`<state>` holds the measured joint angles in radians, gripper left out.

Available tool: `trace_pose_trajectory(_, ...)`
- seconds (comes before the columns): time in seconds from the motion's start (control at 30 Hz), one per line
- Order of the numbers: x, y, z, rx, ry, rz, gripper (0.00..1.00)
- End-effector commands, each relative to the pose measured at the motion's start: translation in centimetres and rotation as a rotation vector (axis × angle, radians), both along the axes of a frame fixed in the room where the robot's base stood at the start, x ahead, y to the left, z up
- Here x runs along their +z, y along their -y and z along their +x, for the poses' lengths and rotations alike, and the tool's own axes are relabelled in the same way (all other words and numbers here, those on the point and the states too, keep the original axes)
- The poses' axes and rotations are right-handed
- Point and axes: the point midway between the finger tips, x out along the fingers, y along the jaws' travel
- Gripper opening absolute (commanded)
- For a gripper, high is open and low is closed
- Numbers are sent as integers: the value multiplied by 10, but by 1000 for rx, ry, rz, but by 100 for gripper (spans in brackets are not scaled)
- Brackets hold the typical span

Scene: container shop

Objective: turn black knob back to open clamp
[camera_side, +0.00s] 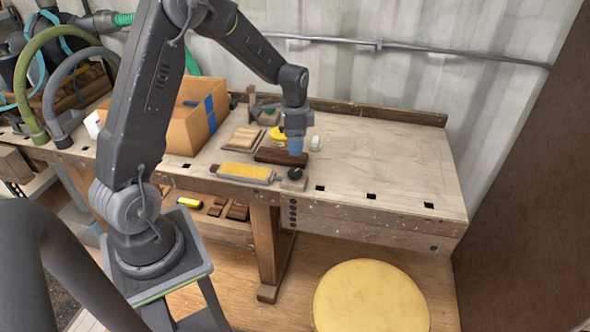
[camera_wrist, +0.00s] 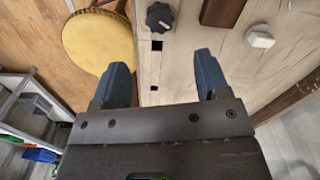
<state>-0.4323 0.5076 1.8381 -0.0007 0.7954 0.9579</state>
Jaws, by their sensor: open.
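The black knob (camera_side: 296,173) is at the right end of a clamp (camera_side: 262,179) at the bench's front edge, beside a yellow piece (camera_side: 242,170). In the wrist view the lobed knob (camera_wrist: 159,17) is at the top, beyond my fingertips and roughly in line with the gap between them. My gripper (camera_side: 296,148) is above the bench near the knob, pointing down. In the wrist view my gripper (camera_wrist: 160,72) has its two blue fingers wide apart with nothing between them. The clamp's jaws are too small to judge.
A dark wood block (camera_side: 275,157) lies behind the clamp. A small white nut-like piece (camera_wrist: 260,36) sits on the bench (camera_side: 400,165). A cardboard box (camera_side: 190,130) stands left. A yellow round stool (camera_side: 370,300) is in front. The bench's right side is clear.

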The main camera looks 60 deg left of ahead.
Motion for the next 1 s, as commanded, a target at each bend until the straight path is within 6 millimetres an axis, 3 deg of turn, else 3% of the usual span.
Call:
trace_pose_trajectory(0.3, -67, 1, -1, 0, -4, -2, 69)
trace_pose_trajectory(0.5, -94, 1, -1, 0, -1, -2, 69)
trace_pose_trajectory(0.93, -104, 1, 0, 0, 2, -1, 69)
trace_pose_trajectory(1.0, -104, 1, 0, 0, 2, -1, 64)
